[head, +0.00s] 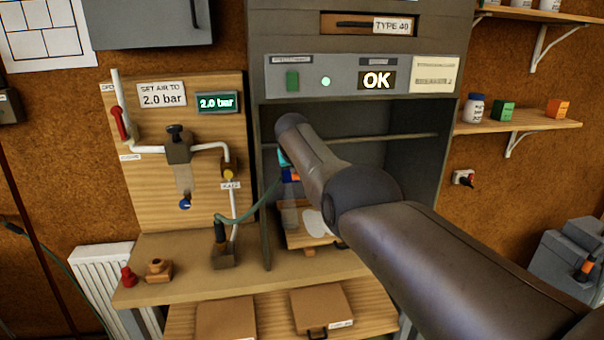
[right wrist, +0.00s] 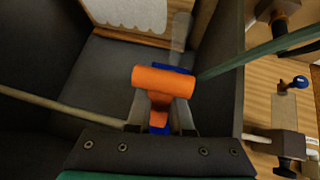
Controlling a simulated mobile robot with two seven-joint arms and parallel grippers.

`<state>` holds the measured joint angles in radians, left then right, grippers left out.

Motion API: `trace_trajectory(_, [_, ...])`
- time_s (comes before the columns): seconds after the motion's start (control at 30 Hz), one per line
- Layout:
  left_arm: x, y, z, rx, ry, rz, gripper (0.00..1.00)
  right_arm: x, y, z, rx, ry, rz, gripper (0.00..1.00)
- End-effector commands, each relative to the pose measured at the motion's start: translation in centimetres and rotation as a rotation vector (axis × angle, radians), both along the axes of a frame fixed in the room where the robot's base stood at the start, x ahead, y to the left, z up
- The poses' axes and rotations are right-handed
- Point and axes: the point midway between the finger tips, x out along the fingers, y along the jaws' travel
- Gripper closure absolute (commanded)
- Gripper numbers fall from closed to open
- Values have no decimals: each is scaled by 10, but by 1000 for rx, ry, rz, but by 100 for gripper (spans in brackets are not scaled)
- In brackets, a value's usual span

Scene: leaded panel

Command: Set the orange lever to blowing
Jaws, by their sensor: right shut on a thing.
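In the head view my right arm comes in from the lower right and hides most of the gripper and the lever; only a small patch of orange and blue (head: 290,175) shows below the wrist. I cannot read any position marks for the lever. My left gripper is out of view.
A thin rail (head: 400,139) crosses the cabinet opening. A pale panel (right wrist: 125,15) lies beyond the lever.

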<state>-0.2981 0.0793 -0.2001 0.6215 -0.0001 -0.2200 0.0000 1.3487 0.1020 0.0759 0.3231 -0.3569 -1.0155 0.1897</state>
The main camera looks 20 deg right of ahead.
Motion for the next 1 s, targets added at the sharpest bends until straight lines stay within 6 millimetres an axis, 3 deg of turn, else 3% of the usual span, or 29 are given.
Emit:
trace_trajectory(0.3, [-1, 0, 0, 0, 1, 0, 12, -1, 0, -2, 1, 6, 0, 100])
trace_trajectory(0.33, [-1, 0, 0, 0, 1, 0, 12, -1, 0, -2, 1, 6, 0, 80])
trace_trajectory(0.6, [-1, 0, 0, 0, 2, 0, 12, 0, 0, -1, 0, 2, 0, 50])
trace_trajectory(1.0, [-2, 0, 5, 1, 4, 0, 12, -1, 1, 2, -1, 0, 1, 50])
